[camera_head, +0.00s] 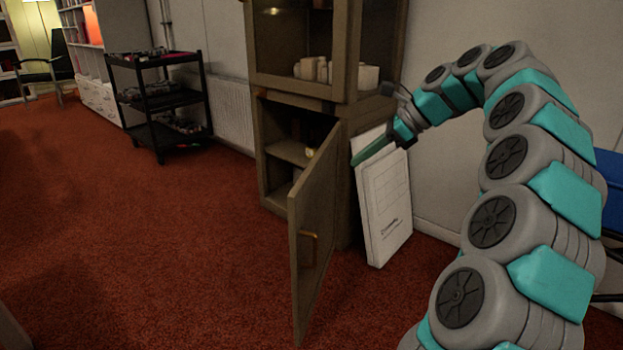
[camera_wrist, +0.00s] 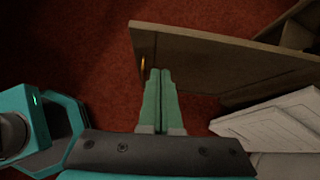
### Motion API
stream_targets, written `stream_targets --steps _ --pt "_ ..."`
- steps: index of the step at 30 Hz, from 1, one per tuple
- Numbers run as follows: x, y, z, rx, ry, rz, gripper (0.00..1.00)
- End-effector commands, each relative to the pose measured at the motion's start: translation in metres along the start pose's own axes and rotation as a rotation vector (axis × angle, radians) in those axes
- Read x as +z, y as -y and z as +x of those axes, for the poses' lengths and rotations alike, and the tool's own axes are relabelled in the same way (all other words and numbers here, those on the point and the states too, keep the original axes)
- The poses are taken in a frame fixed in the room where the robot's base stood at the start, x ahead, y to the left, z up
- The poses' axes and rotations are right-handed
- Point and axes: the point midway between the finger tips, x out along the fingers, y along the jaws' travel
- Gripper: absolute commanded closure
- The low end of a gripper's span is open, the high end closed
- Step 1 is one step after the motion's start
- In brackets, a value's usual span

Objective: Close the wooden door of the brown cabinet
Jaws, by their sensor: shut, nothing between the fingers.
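The brown cabinet (camera_head: 345,215) stands against the wall in the head view. Its lower wooden door (camera_head: 318,225) is swung wide open toward the room, with a brass handle (camera_head: 308,248) on its face. In the wrist view the door (camera_wrist: 215,62) crosses the upper right, and its handle (camera_wrist: 143,65) shows near the free edge. My gripper (camera_head: 356,161) is shut and empty, to the right of the door in the head view. In the wrist view the shut fingers (camera_wrist: 160,74) point toward the door near the handle. I cannot tell whether they touch it.
White flat boxes (camera_head: 388,205) lean beside the cabinet, right of the door; they also show in the wrist view (camera_wrist: 270,128). A black cart (camera_head: 160,100) and a radiator (camera_head: 232,108) stand to the left. Red carpet left of the door is clear.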

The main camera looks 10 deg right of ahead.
Motion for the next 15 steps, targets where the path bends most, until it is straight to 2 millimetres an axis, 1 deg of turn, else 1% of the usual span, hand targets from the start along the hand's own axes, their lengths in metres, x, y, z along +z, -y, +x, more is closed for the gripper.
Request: stream_targets --steps 1,4,8,11,15 --pt "-0.003 0.005 -0.002 -0.006 0.004 0.025 1.00" --pt "-0.005 0.009 -0.001 -0.009 0.008 0.050 1.00" --pt "-0.005 0.009 0.011 -0.009 0.009 0.050 1.00" --pt "-0.005 0.007 0.027 -0.006 0.009 0.049 1.00" --pt "-0.005 0.007 0.056 -0.005 0.009 0.048 1.00"
